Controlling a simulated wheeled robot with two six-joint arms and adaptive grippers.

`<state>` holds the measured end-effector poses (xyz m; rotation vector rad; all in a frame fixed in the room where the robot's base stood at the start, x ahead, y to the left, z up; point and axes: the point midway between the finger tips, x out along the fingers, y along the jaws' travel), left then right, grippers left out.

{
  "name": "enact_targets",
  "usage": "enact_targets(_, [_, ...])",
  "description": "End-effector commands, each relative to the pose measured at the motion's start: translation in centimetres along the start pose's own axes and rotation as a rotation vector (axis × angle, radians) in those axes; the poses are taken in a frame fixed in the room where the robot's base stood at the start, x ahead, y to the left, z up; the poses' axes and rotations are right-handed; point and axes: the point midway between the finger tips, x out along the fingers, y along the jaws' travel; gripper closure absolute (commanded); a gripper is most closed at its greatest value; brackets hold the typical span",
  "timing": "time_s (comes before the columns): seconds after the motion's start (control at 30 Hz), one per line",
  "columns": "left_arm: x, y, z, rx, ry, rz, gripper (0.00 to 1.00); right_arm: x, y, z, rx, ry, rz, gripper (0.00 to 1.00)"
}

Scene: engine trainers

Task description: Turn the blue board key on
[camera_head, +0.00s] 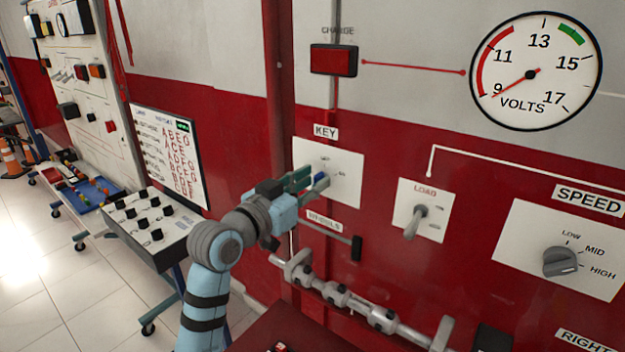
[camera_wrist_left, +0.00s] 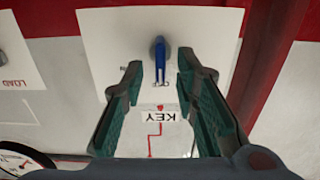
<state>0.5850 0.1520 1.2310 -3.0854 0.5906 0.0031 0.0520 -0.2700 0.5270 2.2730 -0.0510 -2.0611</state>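The blue key (camera_head: 320,183) sits in a white panel plate (camera_head: 348,171) under the KEY label (camera_head: 325,132). In the left wrist view the blue key (camera_wrist_left: 160,65) stands at a grey round switch base, upside down to the camera, with its blue part running toward the KEY label (camera_wrist_left: 160,116). My left gripper (camera_head: 304,181) is in front of the plate. In the left wrist view its fingers (camera_wrist_left: 160,76) are open, one on each side of the key, with visible gaps. The head view partly hides the key behind the fingers. My right gripper is not seen.
A LOAD toggle (camera_head: 416,222) and SPEED knob (camera_head: 560,262) are to the right. A red CHARGE lamp (camera_head: 334,60) is above, and a volts gauge (camera_head: 535,71) is upper right. A grey metal pipe assembly (camera_head: 350,302) runs below. Carts with boards stand at left.

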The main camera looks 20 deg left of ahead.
Motion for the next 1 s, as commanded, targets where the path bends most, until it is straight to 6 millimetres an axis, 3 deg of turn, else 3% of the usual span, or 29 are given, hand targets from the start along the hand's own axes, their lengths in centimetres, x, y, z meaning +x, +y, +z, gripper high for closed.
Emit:
enact_targets(0.37, [1.05, 0.03, 0.03, 0.001, 0.0, 0.0, 0.72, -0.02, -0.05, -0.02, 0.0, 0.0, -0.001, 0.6])
enact_targets(0.53, [1.01, 0.01, 0.04, 0.001, 0.0, -0.001, 1.0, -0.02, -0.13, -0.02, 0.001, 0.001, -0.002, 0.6])
enact_targets(1.0, [0.99, 0.04, 0.03, 0.041, -0.001, -0.001, 1.0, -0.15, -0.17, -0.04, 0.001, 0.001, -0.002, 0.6])
